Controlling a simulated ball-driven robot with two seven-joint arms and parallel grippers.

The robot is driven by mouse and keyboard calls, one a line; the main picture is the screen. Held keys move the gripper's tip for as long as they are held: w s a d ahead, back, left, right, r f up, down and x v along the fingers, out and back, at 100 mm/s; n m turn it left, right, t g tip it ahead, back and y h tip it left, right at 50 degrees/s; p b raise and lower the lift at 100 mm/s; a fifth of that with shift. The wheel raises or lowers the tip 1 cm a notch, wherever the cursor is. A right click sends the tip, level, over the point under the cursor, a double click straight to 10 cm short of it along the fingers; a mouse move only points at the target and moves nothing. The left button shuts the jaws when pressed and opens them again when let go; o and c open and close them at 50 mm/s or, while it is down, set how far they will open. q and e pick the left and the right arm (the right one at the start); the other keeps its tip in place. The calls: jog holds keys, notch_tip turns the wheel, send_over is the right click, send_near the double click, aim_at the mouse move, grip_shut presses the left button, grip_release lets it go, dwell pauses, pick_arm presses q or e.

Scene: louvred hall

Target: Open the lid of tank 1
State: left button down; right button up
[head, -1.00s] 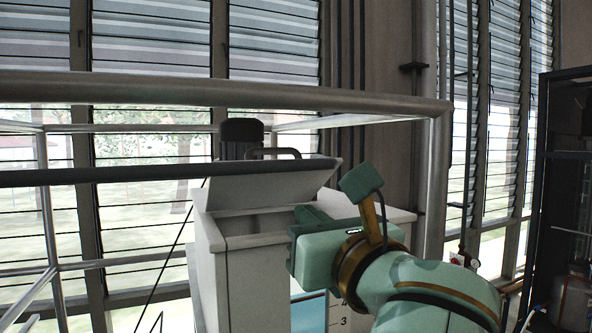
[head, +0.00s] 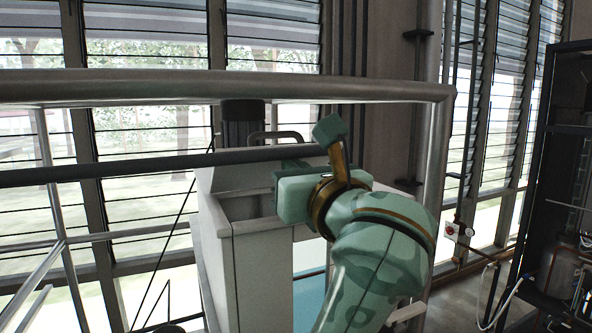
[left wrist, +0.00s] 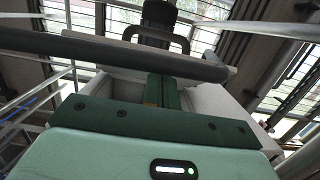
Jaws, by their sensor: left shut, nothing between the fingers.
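The pale grey tank (head: 218,240) stands behind the metal railing. My left gripper (head: 288,164) is shut and empty at the lid's right part, over the tank opening. In the left wrist view its closed fingers (left wrist: 162,88) point toward the lid. Whether they touch it I cannot tell. My right gripper is in neither view.
A metal railing has a thick top rail (head: 150,88) and a darker lower bar (head: 110,170) crossing in front of the lid. A dark cylinder (head: 242,122) stands behind the lid. A dark rack (head: 560,160) stands at the right. Louvred windows line the back.

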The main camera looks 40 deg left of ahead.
aim_at(287, 136)
pick_arm(q)
jog(key=shift+w+a+r, duration=0.2)
jog(key=shift+a+r, duration=0.25)
jog(key=shift+r, duration=0.3)
jog(key=shift+w+a+r, duration=0.25)
jog(key=shift+a+r, duration=0.2)
jog(key=shift+r, duration=0.25)
jog(key=shift+w+a+r, duration=0.2)
jog(key=shift+a+r, duration=0.25)
jog(key=shift+r, duration=0.3)
jog(key=shift+w+a+r, duration=0.3)
jog(key=shift+a+r, duration=0.2)
jog(key=shift+a, duration=0.1)
jog(key=shift+w+a+r, duration=0.3)
jog(key=shift+a+r, duration=0.2)
jog(key=shift+a, duration=0.05)
